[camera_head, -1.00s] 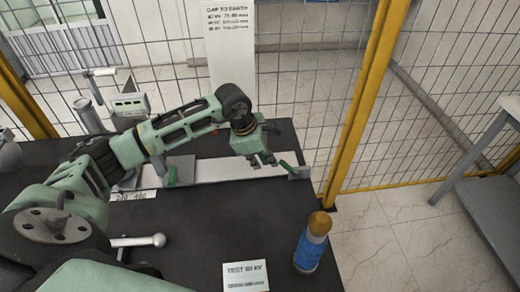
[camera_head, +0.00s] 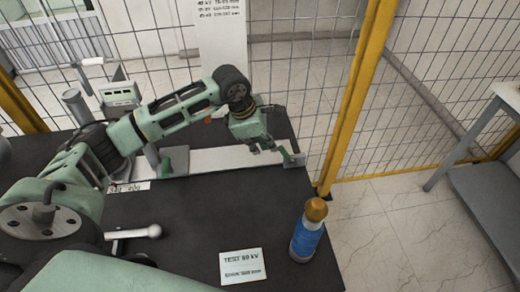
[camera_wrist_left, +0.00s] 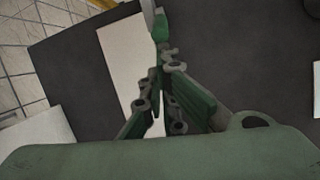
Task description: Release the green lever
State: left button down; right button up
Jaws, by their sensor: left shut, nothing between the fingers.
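The green lever (camera_head: 286,153) stands at the right end of a long white bar on the dark table, on a small grey block. Its green tip also shows in the left wrist view (camera_wrist_left: 160,27), just beyond my fingertips. My left gripper (camera_head: 268,149) is shut and empty, just left of the lever in the head view. In the wrist view my fingers (camera_wrist_left: 161,75) converge close to the lever; I cannot tell whether they touch it. My right gripper is not in view.
The white bar (camera_head: 218,159) crosses the table's far side. A second green piece (camera_head: 176,160) sits near its left end. A blue bottle with an orange top (camera_head: 308,231) and a "TEST 80 KV" card (camera_head: 242,266) are near the front. A yellow-framed mesh fence (camera_head: 356,100) stands behind.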

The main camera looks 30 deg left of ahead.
pick_arm(q)
jog(key=shift+g+y, duration=0.5)
jog(key=shift+y, duration=0.1)
jog(key=shift+w+d+r+b, duration=0.5)
jog(key=shift+w+d+r, duration=0.3)
jog(key=shift+d, duration=0.25)
jog(key=shift+w+d+r+b, duration=0.5)
jog(key=shift+w+d+r, duration=0.25)
jog(key=shift+d, duration=0.25)
jog(key=shift+r, duration=0.1)
